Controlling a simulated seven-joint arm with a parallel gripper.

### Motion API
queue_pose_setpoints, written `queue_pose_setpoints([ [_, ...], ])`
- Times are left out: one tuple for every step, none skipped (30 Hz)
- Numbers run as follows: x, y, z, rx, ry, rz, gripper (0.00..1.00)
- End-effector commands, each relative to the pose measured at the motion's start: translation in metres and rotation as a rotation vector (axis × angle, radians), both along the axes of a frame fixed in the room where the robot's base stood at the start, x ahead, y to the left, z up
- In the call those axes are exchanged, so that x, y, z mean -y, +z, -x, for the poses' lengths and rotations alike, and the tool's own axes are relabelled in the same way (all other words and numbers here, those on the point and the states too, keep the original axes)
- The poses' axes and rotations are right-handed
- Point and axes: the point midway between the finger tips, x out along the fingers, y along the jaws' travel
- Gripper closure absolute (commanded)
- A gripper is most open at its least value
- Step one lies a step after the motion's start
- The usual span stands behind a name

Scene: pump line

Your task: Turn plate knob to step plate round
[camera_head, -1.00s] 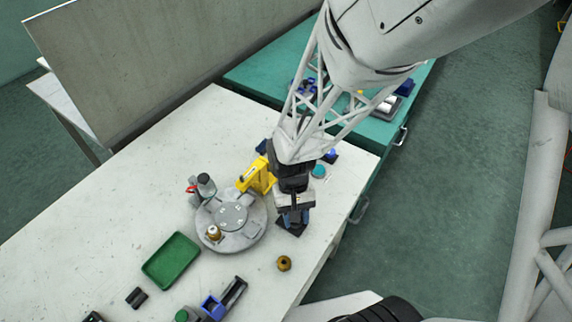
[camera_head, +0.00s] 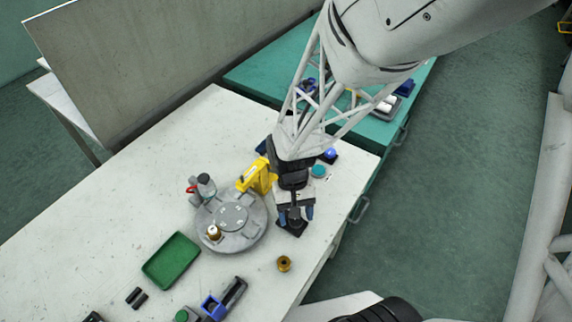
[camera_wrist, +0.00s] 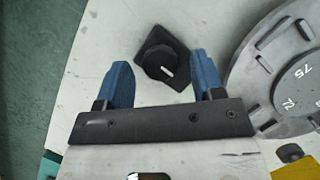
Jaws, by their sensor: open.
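The plate knob (camera_wrist: 162,65) is a round black knob with a white pointer mark, on a dark square base (camera_wrist: 182,83) in the wrist view. In the head view the base (camera_head: 291,227) sits right of the round plate, partly under my gripper. My gripper (camera_wrist: 160,78) is open, its two blue fingers apart on either side of the knob in the picture, with nothing between them gripped. In the head view my gripper (camera_head: 296,212) is above the knob; contact cannot be told. The grey round plate (camera_head: 248,238) has numbers on its middle disc and carries a small brass-coloured part (camera_head: 213,232).
A yellow block-like fixture (camera_head: 258,176) stands at the plate's back edge, close to my gripper. A grey cylinder with a red part (camera_head: 205,185) stands at its left. A green tray (camera_head: 171,260) and a brass piece (camera_head: 284,263) lie in front on the table.

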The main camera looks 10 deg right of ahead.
Motion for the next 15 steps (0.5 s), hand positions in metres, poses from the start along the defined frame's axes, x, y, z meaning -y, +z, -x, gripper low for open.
queue_pose_setpoints([
  [0.0,0.005,-0.002,0.002,0.0,0.0,0.38],
  [0.0,0.008,-0.004,0.002,0.0,0.0,0.38],
  [0.0,0.012,-0.006,0.003,0.0,-0.001,0.38],
  [0.0,0.016,-0.007,0.003,0.0,-0.001,0.38],
  [0.0,0.019,-0.008,0.003,0.0,0.0,0.38],
  [0.0,0.024,-0.01,0.002,0.0,0.0,0.38],
  [0.0,0.028,-0.012,0.003,0.0,-0.001,0.38],
  [0.0,0.032,-0.014,0.004,0.0,-0.001,0.38],
  [0.0,0.037,-0.016,0.003,0.0,0.0,0.38],
  [0.0,0.04,-0.017,0.003,0.0,0.0,0.38],
  [0.0,0.043,-0.018,0.003,0.0,0.0,0.38],
  [0.0,0.047,-0.02,0.003,0.0,0.0,0.38],
  [0.0,0.05,-0.021,0.002,0.0,0.0,0.38],
  [0.0,0.053,-0.022,0.002,0.001,0.0,0.38],
  [0.0,0.056,-0.023,0.002,0.001,0.0,0.38],
])
